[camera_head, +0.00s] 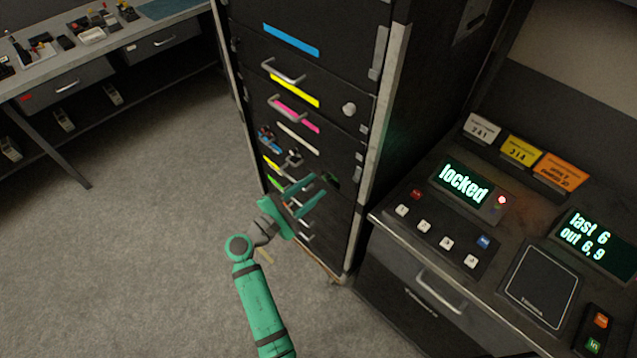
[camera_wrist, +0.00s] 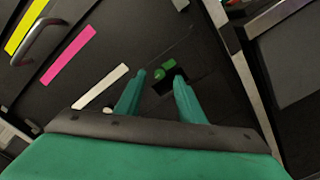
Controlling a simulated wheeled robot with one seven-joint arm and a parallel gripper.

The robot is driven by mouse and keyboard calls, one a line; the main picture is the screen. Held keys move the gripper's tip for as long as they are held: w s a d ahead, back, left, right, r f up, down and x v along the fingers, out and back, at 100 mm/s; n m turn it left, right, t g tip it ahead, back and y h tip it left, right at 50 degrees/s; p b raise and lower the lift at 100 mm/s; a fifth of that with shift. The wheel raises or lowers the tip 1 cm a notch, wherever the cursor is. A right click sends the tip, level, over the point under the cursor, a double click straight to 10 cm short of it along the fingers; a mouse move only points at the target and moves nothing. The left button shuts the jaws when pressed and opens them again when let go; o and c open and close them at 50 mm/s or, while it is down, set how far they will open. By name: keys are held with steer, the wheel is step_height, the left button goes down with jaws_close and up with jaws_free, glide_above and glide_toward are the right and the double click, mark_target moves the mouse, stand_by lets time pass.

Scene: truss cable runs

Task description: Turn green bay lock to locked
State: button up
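The green bay lock (camera_wrist: 165,72) is a small green knob with a dark part on the black cabinet front. In the wrist view it lies just beyond and between my fingertips. In the head view the lock (camera_head: 332,180) shows as a small dark green spot at the right edge of the cabinet front, close to my fingers. My gripper (camera_head: 318,188) is open, and its two teal fingers (camera_wrist: 160,85) stand apart with nothing between them. I cannot tell whether a finger touches the lock. Its exact turn position is hard to read.
The black cabinet (camera_head: 305,60) has colored label strips and bar handles (camera_head: 285,75). A white knob (camera_head: 349,109) sits above the lock. A console (camera_head: 400,240) stands close at right; its display (camera_head: 463,183) reads "locked" beside a red light. Floor is clear at left.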

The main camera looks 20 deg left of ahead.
mark_target(325, 179)
steer(key=shift+x, duration=1.5)
jaws_close()
steer(key=shift+m, duration=0.3)
steer(key=m, duration=0.3)
steer(key=shift+m, duration=0.4)
steer(key=m, duration=0.4)
steer(key=shift+m, duration=0.3)
steer(key=m, duration=0.4)
steer(key=shift+m, duration=2.5)
